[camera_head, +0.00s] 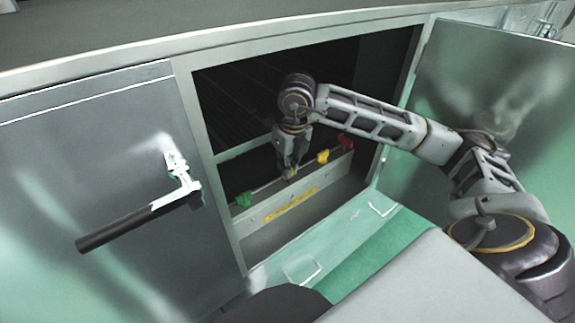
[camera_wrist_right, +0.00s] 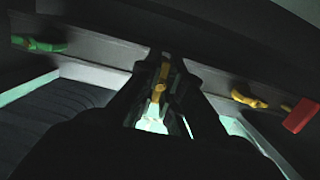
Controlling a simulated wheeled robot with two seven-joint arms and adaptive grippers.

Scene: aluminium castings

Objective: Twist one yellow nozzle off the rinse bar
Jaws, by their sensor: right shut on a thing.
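The rinse bar (camera_head: 268,197) runs across the open cabinet doorway as a pale rail with a yellow label strip. My right gripper (camera_head: 290,172) reaches down to it and is shut on a yellow nozzle (camera_wrist_right: 160,88), which shows between the fingers in the right wrist view. A second yellow nozzle (camera_head: 322,156) sits on the bar to the right of the gripper; it also shows in the wrist view (camera_wrist_right: 248,99). Whether the held nozzle is still joined to the bar cannot be told. My left gripper is not in view.
A green nozzle (camera_head: 243,200) is at the bar's left end and a red one (camera_head: 346,142) at its right end. The left door (camera_head: 90,170) has a long black handle (camera_head: 130,222). The right door (camera_head: 490,90) stands open beside my arm. The cabinet interior is dark.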

